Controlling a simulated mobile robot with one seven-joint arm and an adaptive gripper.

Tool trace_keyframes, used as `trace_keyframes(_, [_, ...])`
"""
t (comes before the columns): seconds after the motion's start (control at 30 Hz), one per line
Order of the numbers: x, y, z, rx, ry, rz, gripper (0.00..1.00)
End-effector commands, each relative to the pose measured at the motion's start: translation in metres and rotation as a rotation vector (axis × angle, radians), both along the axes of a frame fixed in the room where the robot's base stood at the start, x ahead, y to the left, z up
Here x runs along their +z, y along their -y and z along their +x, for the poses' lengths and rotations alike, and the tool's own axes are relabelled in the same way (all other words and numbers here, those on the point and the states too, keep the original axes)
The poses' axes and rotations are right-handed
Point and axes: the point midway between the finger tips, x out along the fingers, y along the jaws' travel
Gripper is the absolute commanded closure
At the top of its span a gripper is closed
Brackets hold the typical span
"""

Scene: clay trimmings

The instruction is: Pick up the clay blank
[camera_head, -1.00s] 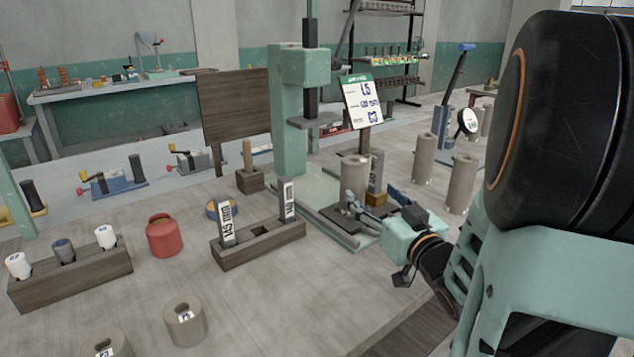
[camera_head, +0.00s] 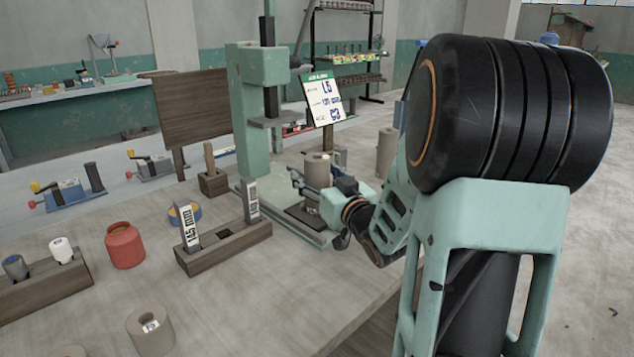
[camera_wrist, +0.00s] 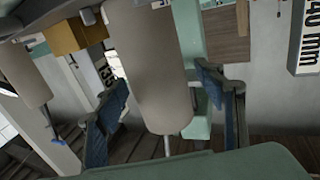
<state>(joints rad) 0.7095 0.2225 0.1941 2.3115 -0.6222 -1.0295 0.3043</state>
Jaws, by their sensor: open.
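The clay blank (camera_head: 317,170) is a plain grey-beige cylinder standing upright on a dark plate at the base of the green press (camera_head: 258,150). My gripper (camera_head: 308,184) is low beside it on the near side and hides its lower part in the head view. In the wrist view the clay blank (camera_wrist: 150,70) lies between the two blue finger pads of my gripper (camera_wrist: 165,90). A gap shows between the blank and the left pad; whether the right pad touches it I cannot tell. The fingers are open.
A wooden block with two gauge plates (camera_head: 222,250) stands left of the press. A red jar (camera_head: 124,245) and a short holed cylinder (camera_head: 150,330) are further left and nearer. A sign (camera_head: 322,100) stands behind the blank. Bare tabletop lies in front.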

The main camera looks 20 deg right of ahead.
Motion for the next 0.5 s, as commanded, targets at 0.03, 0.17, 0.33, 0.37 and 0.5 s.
trace_keyframes(0.03, [0.0002, 0.0, -0.0002, 0.0, 0.0, 0.0, 0.37])
trace_keyframes(0.17, [0.0003, 0.0001, -0.0003, 0.0, 0.0, 0.0, 0.49])
trace_keyframes(0.33, [0.0003, 0.0001, -0.0005, 0.0, 0.001, 0.0, 0.68])
trace_keyframes(0.37, [0.0003, 0.0001, -0.0005, 0.0, 0.001, 0.0, 0.71])
trace_keyframes(0.5, [0.0003, 0.0001, -0.0005, 0.0, 0.001, 0.0, 0.86])
